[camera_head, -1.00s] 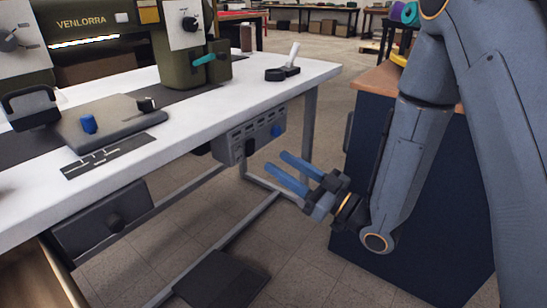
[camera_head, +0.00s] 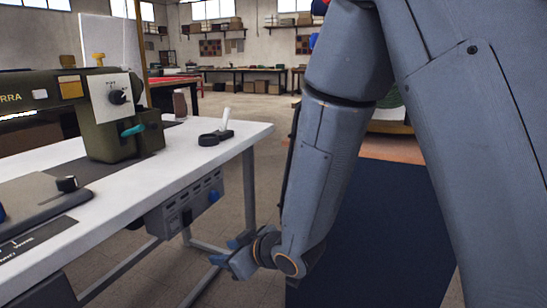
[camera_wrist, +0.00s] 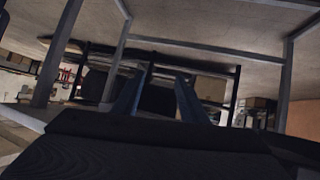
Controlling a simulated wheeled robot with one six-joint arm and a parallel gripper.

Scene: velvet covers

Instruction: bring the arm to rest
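My gripper (camera_head: 226,252) hangs low beside the white work table, below its top and near the grey control box on the frame. Its two blue fingers point left and away. In the wrist view the fingers of my gripper (camera_wrist: 157,92) stand apart with nothing seen held between them. The arm comes down from the upper right of the head view and hides part of the room behind it.
The white table (camera_head: 190,150) carries an olive sewing machine (camera_head: 103,138) and a black-and-white tool (camera_head: 216,134). The grey control box (camera_head: 186,204) hangs under the table edge. Bare floor (camera_head: 250,110) lies beyond.

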